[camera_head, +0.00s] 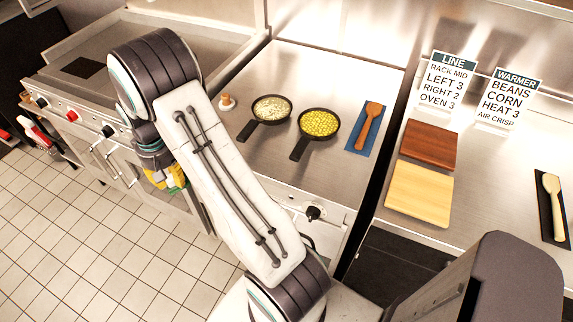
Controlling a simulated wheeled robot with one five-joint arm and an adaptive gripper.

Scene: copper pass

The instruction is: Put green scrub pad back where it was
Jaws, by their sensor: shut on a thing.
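My gripper (160,173) hangs at the left, below the bend of my arm and in front of the griddle unit's cabinet, over the tiled floor. It is partly hidden by my own arm links. At its end shows a small yellow and green thing, which I take for the green scrub pad (177,180); only part of it shows, and its outline is unclear. The gripper is shut on it, apart from any counter top. No other green pad is in view.
A griddle (120,50) is left.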

